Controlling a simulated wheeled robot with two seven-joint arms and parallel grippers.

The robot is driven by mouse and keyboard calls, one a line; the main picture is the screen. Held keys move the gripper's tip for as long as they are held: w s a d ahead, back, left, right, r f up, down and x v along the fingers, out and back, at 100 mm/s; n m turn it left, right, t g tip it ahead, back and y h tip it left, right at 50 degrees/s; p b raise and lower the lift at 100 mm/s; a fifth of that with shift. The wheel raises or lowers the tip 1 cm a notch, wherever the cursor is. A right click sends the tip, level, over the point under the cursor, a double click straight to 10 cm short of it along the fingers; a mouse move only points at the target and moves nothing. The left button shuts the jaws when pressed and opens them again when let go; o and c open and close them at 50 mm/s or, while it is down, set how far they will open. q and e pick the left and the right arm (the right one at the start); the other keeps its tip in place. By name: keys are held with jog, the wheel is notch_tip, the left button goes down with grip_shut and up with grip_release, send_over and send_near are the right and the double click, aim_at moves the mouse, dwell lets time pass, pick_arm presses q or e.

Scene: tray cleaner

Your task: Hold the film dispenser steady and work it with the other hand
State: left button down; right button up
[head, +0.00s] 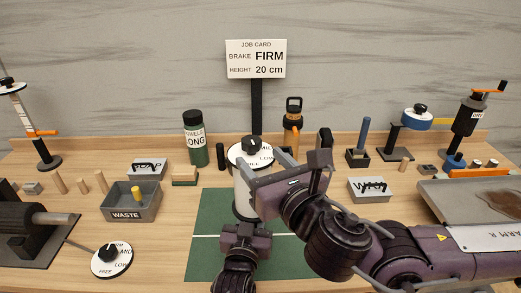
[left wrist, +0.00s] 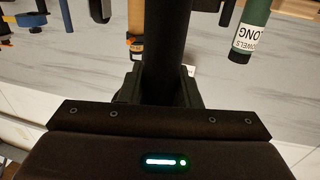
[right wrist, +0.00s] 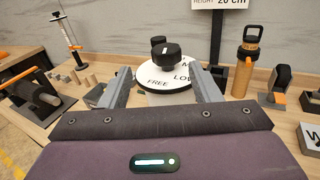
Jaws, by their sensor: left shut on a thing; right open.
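The film dispenser (head: 241,192) appears as a pale upright cylinder on the green mat, topped by a white dial with a black knob (head: 252,143). In the right wrist view, the knob (right wrist: 165,50) and white dial (right wrist: 182,77) lie ahead between my right fingers. My right gripper (head: 270,174) is open beside the dispenser's upper part, and its arm hides some of the dispenser. My left gripper (head: 244,226) is low in front of the dispenser. In the left wrist view it is shut on a dark post (left wrist: 170,45), apparently the dispenser's lower part.
A job card (head: 256,58) reads brake FIRM, height 20 cm. A green bottle (head: 196,140) and orange bottle (head: 292,120) stand behind. A waste bin (head: 146,211) and another dial (head: 111,263) are left. A grey tray (head: 450,200) is right. The mat's left side (head: 208,215) is clear.

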aim_at(252, 149)
jog(key=s+a+m+t+h, duration=0.2)
jog(key=s+m+h, duration=0.2)
jog(key=s+h, duration=0.15)
jog(key=shift+h, duration=0.35)
jog(key=w, duration=1.2)
jog(key=shift+w+a+f, duration=0.1)
jog(key=shift+w+a, duration=0.1)
jog(key=shift+w, duration=0.1)
